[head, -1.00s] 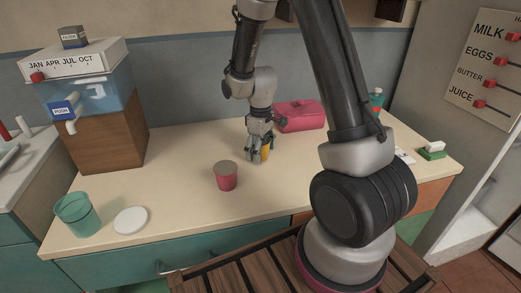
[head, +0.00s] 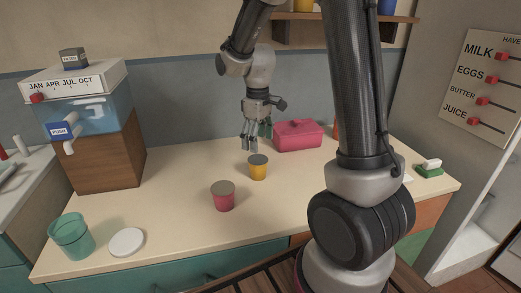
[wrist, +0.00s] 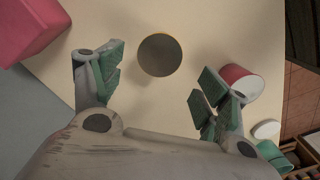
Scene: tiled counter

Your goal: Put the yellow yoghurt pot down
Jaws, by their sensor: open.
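The yellow yoghurt pot (head: 258,170) stands upright on the counter with a dark grey lid. In the wrist view its round lid (wrist: 160,55) shows beyond and between my fingertips, with a thin yellow rim. My gripper (head: 257,141) is open and empty, raised above and behind the pot, apart from it. In the wrist view its green-padded fingers (wrist: 160,95) are spread wide.
A red pot (head: 222,196) stands just front left of the yellow one. A pink box (head: 298,135) is behind right. A water dispenser (head: 97,130) stands at left. The counter's middle left is clear.

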